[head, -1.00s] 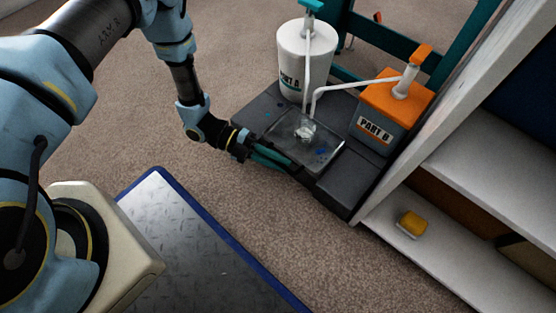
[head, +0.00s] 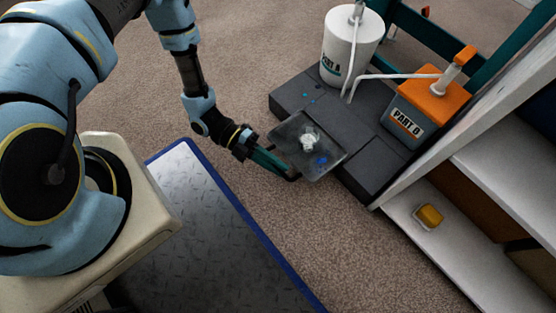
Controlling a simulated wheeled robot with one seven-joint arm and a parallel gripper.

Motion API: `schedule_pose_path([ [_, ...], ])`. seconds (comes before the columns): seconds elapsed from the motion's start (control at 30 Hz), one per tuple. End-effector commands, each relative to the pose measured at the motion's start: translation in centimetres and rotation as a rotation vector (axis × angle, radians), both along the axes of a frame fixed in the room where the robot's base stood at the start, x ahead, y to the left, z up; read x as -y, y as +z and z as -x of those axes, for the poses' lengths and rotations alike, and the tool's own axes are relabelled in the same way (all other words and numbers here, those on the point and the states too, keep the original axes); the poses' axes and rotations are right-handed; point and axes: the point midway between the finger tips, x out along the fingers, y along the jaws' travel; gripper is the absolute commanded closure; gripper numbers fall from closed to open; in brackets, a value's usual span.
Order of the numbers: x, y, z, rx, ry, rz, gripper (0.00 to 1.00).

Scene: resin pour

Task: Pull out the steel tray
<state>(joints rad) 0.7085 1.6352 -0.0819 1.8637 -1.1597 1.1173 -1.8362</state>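The steel tray (head: 326,160) is a thin square plate with a clear whitish blob and a blue smear on it. Its far part overlaps the dark base (head: 345,125) in the picture, and its near part sticks out past the base's front edge, over the carpet. My gripper (head: 286,172) is at the tray's near left edge, its teal fingers along that edge, and looks shut on it. The fingers' grip is partly hidden by the tray and the viewing angle. The pump spouts end over the base, clear of the tray.
A white PART A container (head: 347,50) and an orange-topped PART B container (head: 408,125) stand on the base. White shelving (head: 455,235) with a yellow item (head: 428,215) is at right. A blue-edged metal plate (head: 190,215) lies at lower left. Carpet is bare between.

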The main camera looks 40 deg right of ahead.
Motion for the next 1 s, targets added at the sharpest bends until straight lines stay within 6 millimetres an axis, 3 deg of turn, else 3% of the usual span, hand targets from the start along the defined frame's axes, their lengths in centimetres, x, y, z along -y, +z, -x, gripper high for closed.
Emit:
schedule_pose_path([
  [0.03,0.0,0.0,-0.1,0.001,0.0,0.0,0.78],
  [0.23,0.0,0.0,0.0,0.0,0.0,0.0,0.56],
  [0.57,-0.1,0.1,-0.4,0.002,0.0,0.001,0.55],
  [1.0,-2.6,1.9,-7.5,0.003,0.003,0.0,0.55],
])
